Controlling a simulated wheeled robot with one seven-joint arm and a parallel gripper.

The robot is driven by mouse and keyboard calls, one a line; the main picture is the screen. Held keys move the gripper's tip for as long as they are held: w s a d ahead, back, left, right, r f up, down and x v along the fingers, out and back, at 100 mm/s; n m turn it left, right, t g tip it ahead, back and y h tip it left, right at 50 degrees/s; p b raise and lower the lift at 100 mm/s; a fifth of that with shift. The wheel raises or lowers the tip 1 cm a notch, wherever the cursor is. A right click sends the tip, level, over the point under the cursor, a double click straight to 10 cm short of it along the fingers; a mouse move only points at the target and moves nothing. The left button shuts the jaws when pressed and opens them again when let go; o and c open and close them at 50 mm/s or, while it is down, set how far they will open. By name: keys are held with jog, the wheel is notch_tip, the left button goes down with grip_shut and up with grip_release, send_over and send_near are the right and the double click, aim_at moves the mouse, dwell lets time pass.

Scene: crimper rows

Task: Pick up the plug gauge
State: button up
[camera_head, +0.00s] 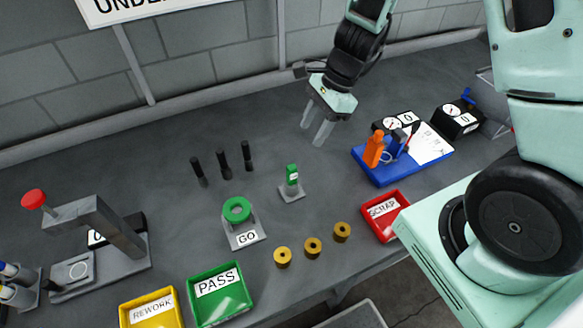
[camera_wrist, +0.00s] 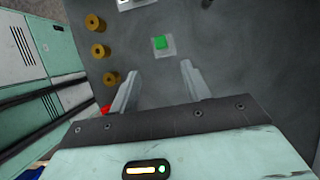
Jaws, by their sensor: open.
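The green plug gauge (camera_head: 292,174) stands upright in a small grey base block (camera_head: 292,194) in the middle of the bench. In the wrist view the green top of the plug gauge (camera_wrist: 160,42) shows from above, beyond and between my fingertips. My gripper (camera_head: 316,126) hangs above the bench, behind and to the right of the plug gauge, with its fingers pointing down. My gripper (camera_wrist: 160,78) is open, with nothing between its fingers, and apart from the gauge.
The green GO ring (camera_head: 237,209) is left of the gauge. Several brass bushings, including one (camera_head: 313,247), lie in front. The red SCRAP tray (camera_head: 381,217) and blue tray (camera_head: 375,169) are to the right. Black pins, including one (camera_head: 223,166), stand left behind.

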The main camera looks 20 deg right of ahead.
send_over(288, 178)
jog(key=d, duration=0.3)
notch_tip(288, 178, down, 10)
jog(key=shift+a+r, duration=0.15)
jog(key=shift+p+x, duration=0.5)
jog(key=shift+x, duration=2.2)
jog(key=shift+w+a, duration=0.1)
jog(key=shift+w, duration=0.05)
grip_shut()
